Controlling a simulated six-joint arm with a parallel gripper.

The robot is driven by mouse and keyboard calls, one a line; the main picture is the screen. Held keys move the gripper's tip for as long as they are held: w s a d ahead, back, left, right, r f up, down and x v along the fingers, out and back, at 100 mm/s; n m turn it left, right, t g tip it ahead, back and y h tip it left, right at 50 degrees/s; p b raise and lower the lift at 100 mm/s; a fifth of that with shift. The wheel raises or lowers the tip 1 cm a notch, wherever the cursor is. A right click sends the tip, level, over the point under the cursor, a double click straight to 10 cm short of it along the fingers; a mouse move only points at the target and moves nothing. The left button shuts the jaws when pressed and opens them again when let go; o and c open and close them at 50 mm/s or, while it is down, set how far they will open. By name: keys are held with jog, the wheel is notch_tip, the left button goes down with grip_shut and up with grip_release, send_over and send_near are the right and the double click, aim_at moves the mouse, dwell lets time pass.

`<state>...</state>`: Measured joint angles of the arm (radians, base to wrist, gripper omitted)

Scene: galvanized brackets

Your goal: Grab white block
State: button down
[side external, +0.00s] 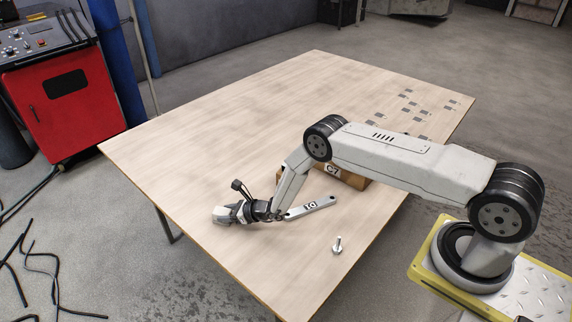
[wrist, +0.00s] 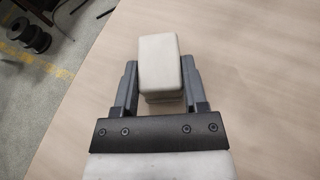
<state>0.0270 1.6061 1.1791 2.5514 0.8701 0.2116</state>
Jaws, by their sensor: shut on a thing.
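The white block (wrist: 160,62) is a pale rounded box. In the wrist view it sits between the two dark fingers of my gripper (wrist: 160,88), which is shut on it. In the side external view my gripper (side external: 230,213) is low over the left front part of the wooden table, and the block (side external: 222,215) shows as a small pale shape at its fingertips. I cannot tell whether the block touches the table top.
A light grey bracket (side external: 312,208) lies just right of my gripper. A bolt (side external: 337,245) stands near the front edge. A brown box (side external: 350,178) is partly hidden behind my arm. Small grey marks (side external: 421,112) lie at the far right. The left and back of the table (side external: 230,125) are clear.

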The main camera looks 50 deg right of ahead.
aim_at(227, 212)
jog(key=shift+r, duration=0.15)
jog(key=shift+r, duration=1.55)
jog(key=s+d+r, duration=0.1)
jog(key=s+r, duration=0.8)
jog(key=s, duration=0.5)
jog(key=shift+r, duration=0.3)
jog(key=shift+d, duration=0.1)
